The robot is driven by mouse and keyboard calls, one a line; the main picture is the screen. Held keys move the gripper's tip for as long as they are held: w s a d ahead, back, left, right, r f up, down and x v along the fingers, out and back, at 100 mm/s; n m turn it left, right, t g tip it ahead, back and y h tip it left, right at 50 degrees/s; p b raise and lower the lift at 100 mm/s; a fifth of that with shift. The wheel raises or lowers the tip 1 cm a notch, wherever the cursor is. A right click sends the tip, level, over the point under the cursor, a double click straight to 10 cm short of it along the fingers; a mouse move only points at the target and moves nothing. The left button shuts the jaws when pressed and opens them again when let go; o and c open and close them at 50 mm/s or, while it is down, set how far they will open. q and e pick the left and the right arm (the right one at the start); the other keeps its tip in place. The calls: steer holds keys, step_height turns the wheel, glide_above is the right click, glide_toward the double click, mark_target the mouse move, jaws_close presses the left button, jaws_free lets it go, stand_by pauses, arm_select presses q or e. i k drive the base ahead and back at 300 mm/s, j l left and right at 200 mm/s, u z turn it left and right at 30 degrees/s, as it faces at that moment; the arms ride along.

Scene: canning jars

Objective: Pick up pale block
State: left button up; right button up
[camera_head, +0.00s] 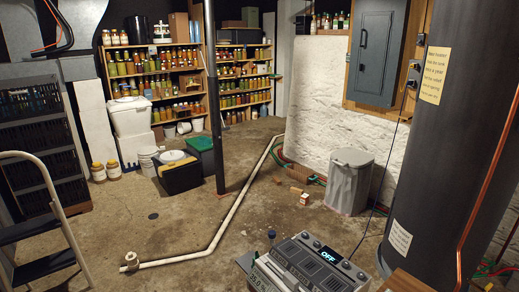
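A small pale block (296,190) lies on the concrete floor right of the middle, near the foot of the white wall. It is too small here to make out its details. A small box with white and reddish sides (304,199) stands close to its right and nearer to me. Neither my left nor my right gripper shows in the head view.
A grey bin (349,182) stands right of the block, with a green hose (305,174) behind. A white pipe (236,209) crosses the floor to the left. An appliance reading OFF (310,265) stands in front. A stepladder (45,225) is at left; mid-left floor is open.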

mark_target(300, 191)
steer(key=i+j+u, duration=0.25)
steer(key=i+j, duration=0.15)
steer(key=i+j+u, duration=0.2)
steer(key=i+j, duration=0.15)
steer(key=i+j+u, duration=0.25)
steer(key=i, duration=0.25)
steer(key=i+j+u, duration=0.2)
steer(key=i, duration=0.25)
steer(key=i+l+z, duration=0.15)
steer(key=i+z, duration=0.65)
steer(key=i, duration=0.2)
steer(key=i+j+z, duration=0.2)
steer(key=i+z, duration=0.15)
steer(key=i, duration=0.15)
steer(key=i+j+z, duration=0.4)
steer(key=i+z, duration=0.3)
steer(key=i, duration=0.25)
steer(key=i+j+z, duration=0.3)
steer(key=i, duration=0.2)
